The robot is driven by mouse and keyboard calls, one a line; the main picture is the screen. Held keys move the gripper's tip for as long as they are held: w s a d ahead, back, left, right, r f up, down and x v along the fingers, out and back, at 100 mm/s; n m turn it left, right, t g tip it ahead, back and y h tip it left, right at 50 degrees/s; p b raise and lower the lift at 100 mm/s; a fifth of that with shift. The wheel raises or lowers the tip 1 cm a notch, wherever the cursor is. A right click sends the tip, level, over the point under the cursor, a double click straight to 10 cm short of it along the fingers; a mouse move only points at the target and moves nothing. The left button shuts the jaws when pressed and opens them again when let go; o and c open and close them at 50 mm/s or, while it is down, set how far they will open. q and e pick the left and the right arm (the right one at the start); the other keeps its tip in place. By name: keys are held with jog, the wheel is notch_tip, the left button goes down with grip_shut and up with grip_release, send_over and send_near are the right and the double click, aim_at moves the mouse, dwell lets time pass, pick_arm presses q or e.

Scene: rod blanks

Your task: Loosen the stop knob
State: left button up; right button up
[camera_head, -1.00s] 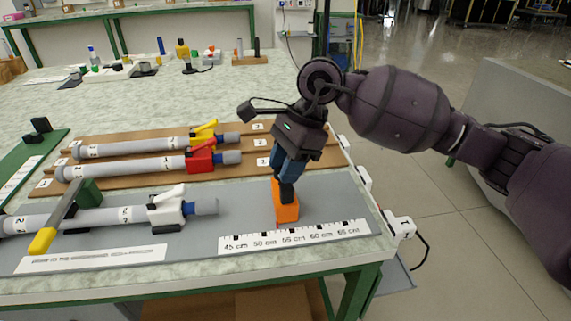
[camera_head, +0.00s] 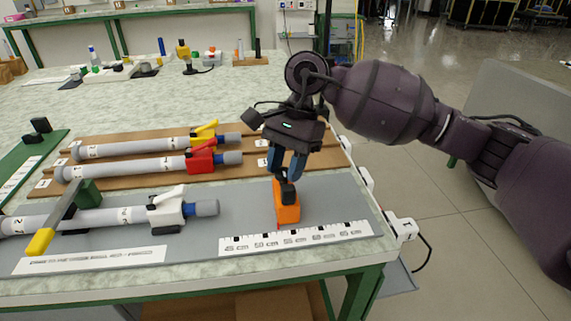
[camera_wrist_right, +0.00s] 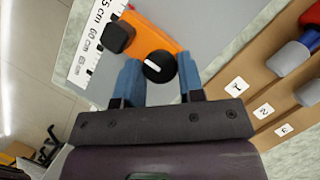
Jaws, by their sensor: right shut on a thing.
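The orange stop (camera_head: 288,213) stands on the grey mat behind the white scale strip, right of the nearest rod. In the right wrist view the stop (camera_wrist_right: 150,38) carries a round black knob (camera_wrist_right: 158,67) with a white line, and a separate black block (camera_wrist_right: 118,37) nearer the scale. My right gripper (camera_wrist_right: 162,72) points down with its blue fingers on either side of the round knob, shut on it. In the head view the gripper (camera_head: 286,172) is above the stop, and the fingers partly hide the knob. My left gripper is not in view.
A grey rod with a white clamp (camera_head: 168,210) lies left of the stop, by a green and yellow arm (camera_head: 60,215). Rods with red (camera_head: 201,160) and yellow (camera_head: 204,138) clamps lie on brown boards behind. The scale strip (camera_head: 297,238) lies in front.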

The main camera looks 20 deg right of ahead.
jog(key=o, duration=0.6)
jog(key=shift+o, duration=0.2)
jog(key=shift+d+r, duration=0.1)
jog(key=shift+r, duration=0.2)
pick_arm(q)
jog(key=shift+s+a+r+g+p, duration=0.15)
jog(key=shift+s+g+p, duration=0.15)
jog(key=shift+p, duration=0.85)
pick_arm(e)
jog(key=v, duration=1)
jog(key=shift+w+d, duration=0.1)
